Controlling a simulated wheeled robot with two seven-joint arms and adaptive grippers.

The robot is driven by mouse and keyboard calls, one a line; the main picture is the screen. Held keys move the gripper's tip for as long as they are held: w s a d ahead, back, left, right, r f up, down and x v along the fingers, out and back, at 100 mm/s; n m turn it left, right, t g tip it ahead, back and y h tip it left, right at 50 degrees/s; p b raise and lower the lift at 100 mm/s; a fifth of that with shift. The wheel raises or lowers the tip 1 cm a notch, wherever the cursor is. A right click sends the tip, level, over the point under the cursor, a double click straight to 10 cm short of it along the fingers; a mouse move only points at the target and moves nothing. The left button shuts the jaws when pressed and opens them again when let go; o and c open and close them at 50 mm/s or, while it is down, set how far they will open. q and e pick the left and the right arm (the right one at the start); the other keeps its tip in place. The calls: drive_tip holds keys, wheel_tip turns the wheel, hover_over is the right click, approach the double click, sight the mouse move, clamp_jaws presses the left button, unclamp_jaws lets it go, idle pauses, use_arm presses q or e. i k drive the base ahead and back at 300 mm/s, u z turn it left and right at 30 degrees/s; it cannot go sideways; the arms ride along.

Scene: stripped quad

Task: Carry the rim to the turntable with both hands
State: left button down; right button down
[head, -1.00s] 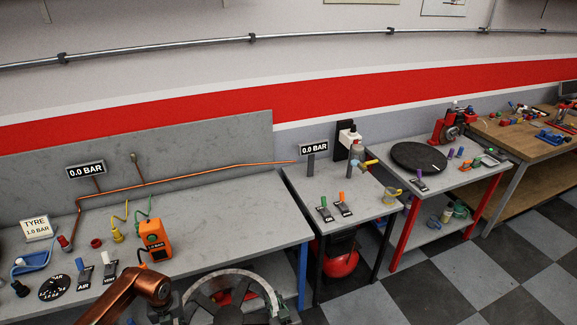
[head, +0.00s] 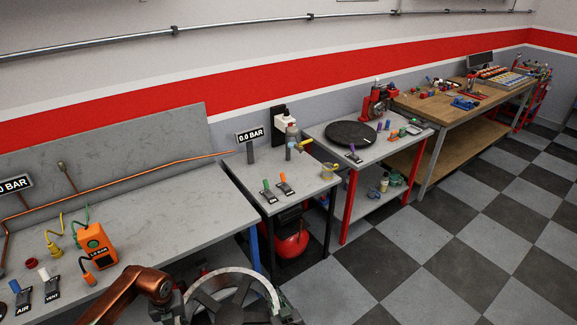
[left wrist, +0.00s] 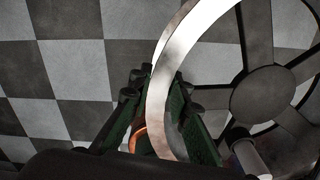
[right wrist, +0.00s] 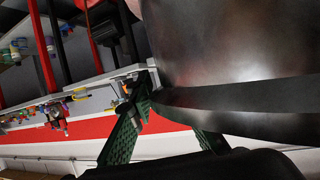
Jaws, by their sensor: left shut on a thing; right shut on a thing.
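The rim (head: 228,273), a silver ring with dark spokes, is at the bottom of the head view, cut off by the frame edge. My left gripper (left wrist: 160,105) is shut on the ring's edge, which passes between its green fingers; the spokes and hub (left wrist: 262,93) show to the right. My right gripper (head: 286,308) is at the rim's right side; in the right wrist view its fingers (right wrist: 160,112) are shut on the rim's wall (right wrist: 235,50). The turntable (head: 350,134), a dark round disc, lies on a grey table farther off to the right, apart from the rim.
A grey bench (head: 150,218) with an orange box (head: 97,246) stands at left. A smaller table with switches (head: 275,190) and a red tank (head: 292,244) below stands before the turntable's table (head: 318,132). A wooden bench (head: 450,112) is beyond. Checkered floor (head: 400,260) at right is clear.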

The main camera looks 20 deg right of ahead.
sight(351, 131)
drive_tip(key=z, duration=0.5)
drive_tip(key=k, duration=0.7)
drive_tip(key=z, duration=0.8)
drive_tip(key=k, duration=0.4)
drive_tip(key=z, duration=0.6)
drive_tip(key=i, duration=0.75)
drive_tip(key=z, duration=0.55)
drive_tip(key=i, duration=0.85)
drive_tip(key=z, duration=0.25)
drive_tip(key=i, duration=2.7)
drive_tip(key=u, duration=0.55)
drive_tip(key=i, duration=0.7)
drive_tip(key=u, duration=0.55)
